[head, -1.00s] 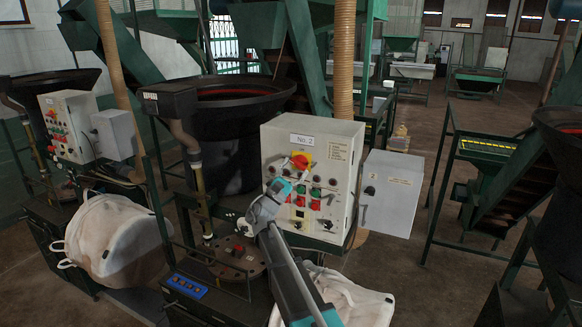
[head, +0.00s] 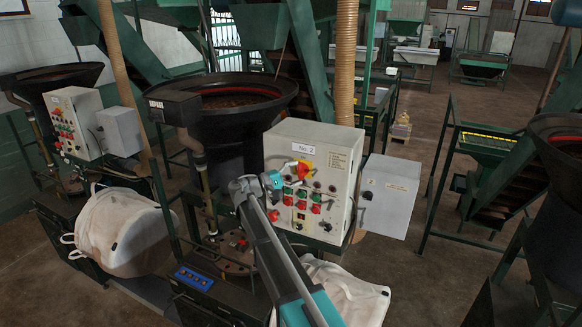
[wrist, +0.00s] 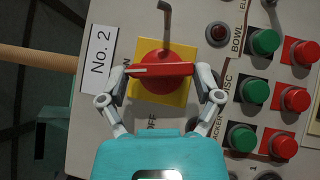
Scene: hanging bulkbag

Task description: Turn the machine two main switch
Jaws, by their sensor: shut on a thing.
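The machine two main switch is a red rotary handle on a yellow plate. It shows in the wrist view (wrist: 165,82) and, small, near the top of the No. 2 control box in the head view (head: 306,164). In the wrist view the handle's bar lies crosswise, its white line at the left end by a partly hidden "ON" marking; "OFF" is printed below the plate. My gripper (wrist: 166,72) is shut on the bar, one finger at each end. In the head view my gripper (head: 289,168) reaches the switch from the left, hiding part of it.
The No. 2 control box (head: 345,185) has green and red buttons (wrist: 255,90) close beside the switch. A bent metal lever (wrist: 166,18) sits above the switch in the wrist view. A smaller grey box (head: 388,195) stands right; a black hopper (head: 225,125) stands behind my arm.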

